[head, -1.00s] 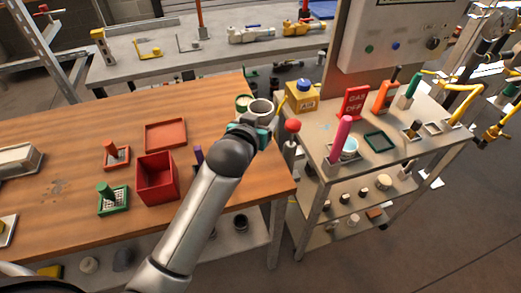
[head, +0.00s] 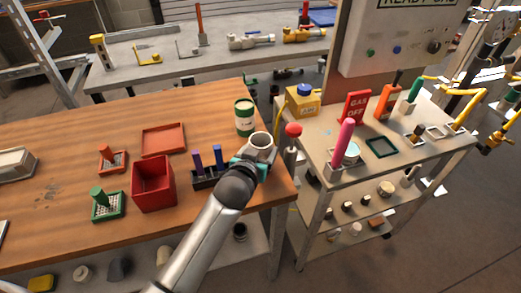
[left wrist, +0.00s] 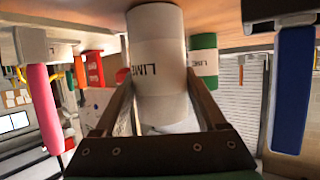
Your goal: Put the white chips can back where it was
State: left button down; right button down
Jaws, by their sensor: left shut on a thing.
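The white chips can (head: 262,138), open-topped in the head view, is at the right end of the wooden table. In the left wrist view the can (left wrist: 157,50) carries a "LIME" label and sits between the two fingers. My left gripper (head: 250,158) is shut on it. The can looks upright; whether its base touches the table I cannot tell. A white and green can (head: 245,118) stands on the table just behind and left of it, and also shows in the left wrist view (left wrist: 204,60). My right gripper is not in view.
A black holder (head: 206,180) with purple and blue handles stands left of my gripper. A red box (head: 153,185) and an orange tray (head: 164,140) are further left. A grey cart (head: 345,185) with a pink handle (head: 343,140) stands beyond the table's right edge.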

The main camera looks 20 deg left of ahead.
pick_arm(q)
grip_release()
jog(key=shift+f, duration=0.15)
jog(key=shift+s+r, duration=0.15)
jog(key=shift+r, duration=0.1)
jog(key=p+v, duration=0.2)
jog(key=v, duration=0.9)
jog(key=shift+s+r, duration=0.2)
jog(key=shift+s, duration=0.1)
jog(key=shift+f, duration=0.1)
